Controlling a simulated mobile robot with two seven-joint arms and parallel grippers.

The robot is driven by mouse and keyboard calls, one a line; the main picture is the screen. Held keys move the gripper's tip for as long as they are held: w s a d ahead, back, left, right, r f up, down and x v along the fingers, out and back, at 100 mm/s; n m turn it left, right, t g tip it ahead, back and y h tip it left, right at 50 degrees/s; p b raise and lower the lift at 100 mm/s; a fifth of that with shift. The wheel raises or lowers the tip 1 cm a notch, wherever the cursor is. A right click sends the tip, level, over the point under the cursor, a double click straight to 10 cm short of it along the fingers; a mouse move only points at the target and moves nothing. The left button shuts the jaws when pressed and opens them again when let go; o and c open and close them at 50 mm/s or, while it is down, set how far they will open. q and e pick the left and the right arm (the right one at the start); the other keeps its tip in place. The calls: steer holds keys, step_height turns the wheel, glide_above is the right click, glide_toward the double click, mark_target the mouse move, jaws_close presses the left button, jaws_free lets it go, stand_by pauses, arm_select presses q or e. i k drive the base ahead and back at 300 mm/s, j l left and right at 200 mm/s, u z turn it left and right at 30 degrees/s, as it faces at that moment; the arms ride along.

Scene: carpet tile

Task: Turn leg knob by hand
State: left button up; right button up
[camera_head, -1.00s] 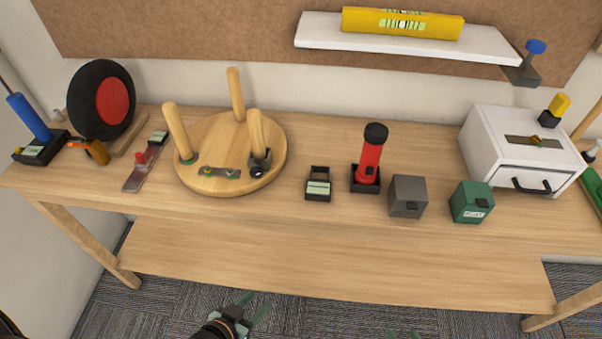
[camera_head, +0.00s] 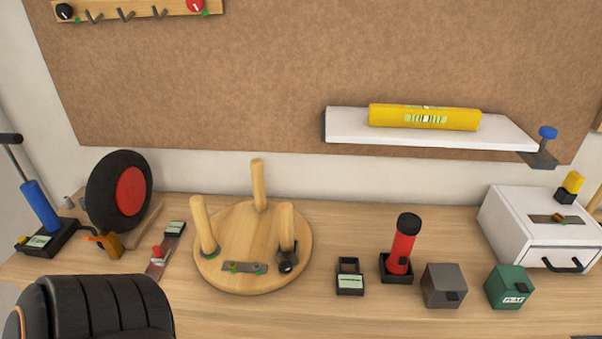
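A round wooden stool top (camera_head: 235,265) lies upside down on the bench, with three wooden legs pointing up. A black knob (camera_head: 287,262) sits at the foot of the right-hand leg (camera_head: 286,224). A grey metal plate (camera_head: 245,268) with small green marks lies on the stool top, left of the knob. Neither gripper shows, so nothing is seen touching the knob.
A red torch (camera_head: 402,245) in a black holder, a small black box (camera_head: 350,277), a grey cube (camera_head: 443,286) and a green box (camera_head: 509,287) stand right of the stool. A black wheel (camera_head: 120,192) stands left. A white shelf (camera_head: 350,127) holds a yellow level (camera_head: 424,117).

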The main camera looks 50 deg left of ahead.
mark_target(285, 266)
steer(key=k+j+z, duration=0.2)
steer(key=j+z, duration=0.15)
steer(key=k+j+z, duration=0.55)
steer(key=k+j, duration=0.35)
steer(key=j, duration=0.15)
